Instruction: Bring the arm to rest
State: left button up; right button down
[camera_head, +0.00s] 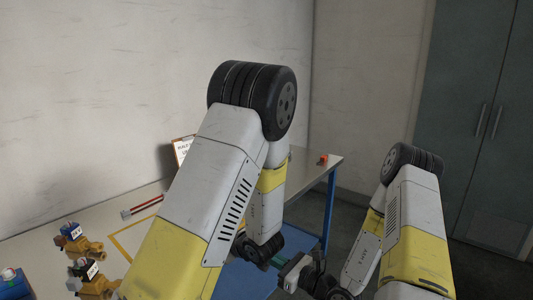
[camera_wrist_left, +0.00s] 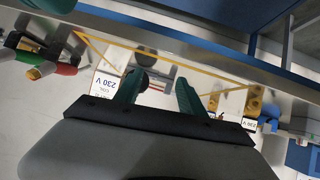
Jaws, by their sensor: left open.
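My left arm fills the middle of the head view, its elbow high and its forearm pointing down in front of the table (camera_head: 62,235). In the left wrist view my left gripper (camera_wrist_left: 158,94) shows two teal fingers spread apart with nothing between them. Dark and grey wrist parts with a bit of teal show low in the head view, between the two arms; I cannot tell which arm they belong to. My right arm stands folded at the right. Its jaws cannot be made out.
A red-and-white item (camera_head: 142,206), a clipboard (camera_head: 182,150) and a small orange-red thing (camera_head: 323,159) are further back. A yellow outline (camera_wrist_left: 165,60) marks the tabletop. Grey cabinets (camera_head: 480,110) stand right.

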pick_arm(q)
jog(key=s+d+r+m+h, duration=0.1)
jog(key=d+r+m+h, duration=0.2)
jog(key=d+r+h, duration=0.45)
jog(key=s+d+r+m+h, duration=0.2)
jog(key=r+h, duration=0.2)
jog(key=r, duration=0.6)
pick_arm(e)
jog(key=s+a+r+n+g+h, duration=0.1)
jog(key=s+a+r+n+g, duration=0.2)
jog(key=s+r+n+g, duration=1.3)
pick_arm(q)
jog(key=s+a+r+m+g+y, duration=0.1)
jog(key=s+a+r, duration=0.3)
jog(key=s, duration=0.5)
jog(key=s+a+r+m+g+y, duration=0.1)
jog(key=s+a+r+m, duration=0.3)
jog(key=s, duration=0.5)
jog(key=shift+s+a+r+m, duration=0.2)
jog(key=shift+a+m, duration=0.1)
jog(key=shift+a, duration=0.55)
pick_arm(e)
jog(key=s+d+r+n+t+h, duration=0.1)
jog(key=d+r+n+t+h, duration=0.4)
jog(key=d, duration=0.3)
jog(key=s+d+r+n+t+h, duration=0.2)
jog(key=d+r+n+t+h, duration=0.3)
jog(key=d, duration=0.4)
jog(key=shift+r+t+h, duration=0.4)
jog(key=shift+r, duration=0.2)
